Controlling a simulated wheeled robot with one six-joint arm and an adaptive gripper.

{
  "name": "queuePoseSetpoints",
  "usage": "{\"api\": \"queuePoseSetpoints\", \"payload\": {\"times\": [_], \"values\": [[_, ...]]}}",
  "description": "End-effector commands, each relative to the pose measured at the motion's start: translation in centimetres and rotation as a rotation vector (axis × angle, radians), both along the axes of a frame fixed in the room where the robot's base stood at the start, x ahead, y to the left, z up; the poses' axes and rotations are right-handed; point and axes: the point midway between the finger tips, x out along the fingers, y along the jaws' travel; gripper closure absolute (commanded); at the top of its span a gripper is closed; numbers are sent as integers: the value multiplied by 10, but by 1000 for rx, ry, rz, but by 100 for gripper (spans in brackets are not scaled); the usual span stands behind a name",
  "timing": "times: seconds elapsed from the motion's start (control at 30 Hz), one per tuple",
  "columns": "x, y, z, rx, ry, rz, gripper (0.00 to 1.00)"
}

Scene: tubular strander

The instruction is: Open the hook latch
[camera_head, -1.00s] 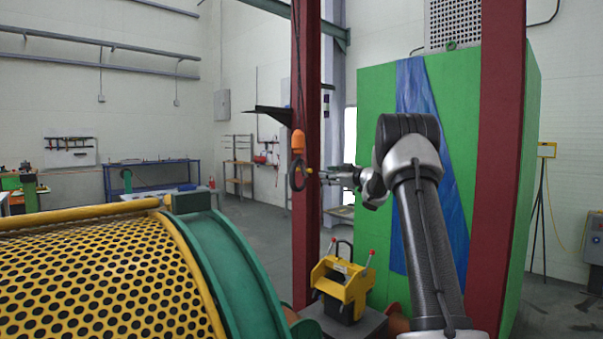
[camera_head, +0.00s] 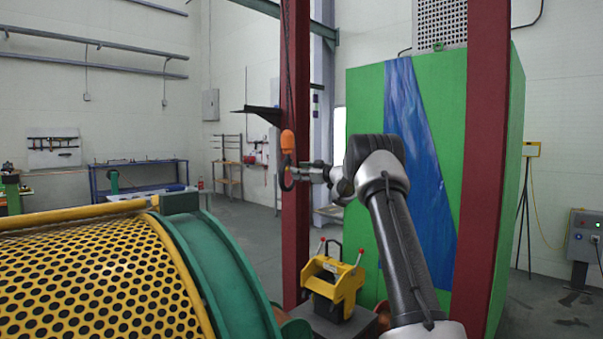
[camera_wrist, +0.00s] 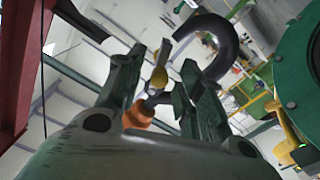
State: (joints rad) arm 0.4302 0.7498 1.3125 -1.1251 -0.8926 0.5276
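The crane hook hangs in front of the red column. Its orange block (camera_head: 288,141) is on top, with the dark curved hook (camera_head: 285,182) below, partly hidden by my gripper. In the wrist view the dark hook (camera_wrist: 222,42) curves beyond the right finger, and the orange block (camera_wrist: 138,116) shows low between the fingers. The hook latch (camera_wrist: 159,78), a small piece with a yellow part, lies between the fingers. My gripper (camera_wrist: 163,60) is open around the latch, with gaps at its sides; contact cannot be told. In the head view my gripper (camera_head: 300,173) is at the hook.
The red column (camera_head: 296,230) stands close behind the hook. A yellow perforated drum (camera_head: 90,275) with a green rim fills the lower left. A yellow device (camera_head: 334,282) sits below my arm. A green enclosure (camera_head: 370,110) stands at the right.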

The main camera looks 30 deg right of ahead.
Motion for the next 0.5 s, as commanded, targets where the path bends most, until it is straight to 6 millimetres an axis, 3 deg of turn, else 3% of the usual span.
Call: {"api": "queuePoseSetpoints", "payload": {"times": [0.03, 0.2, 0.5], "values": [[0, 0, 0, 0, 0, 0, 72], [0, 0, 0, 0, 0, 0, 100], [0, -1, 0, -13, -5, 0, 100]]}}
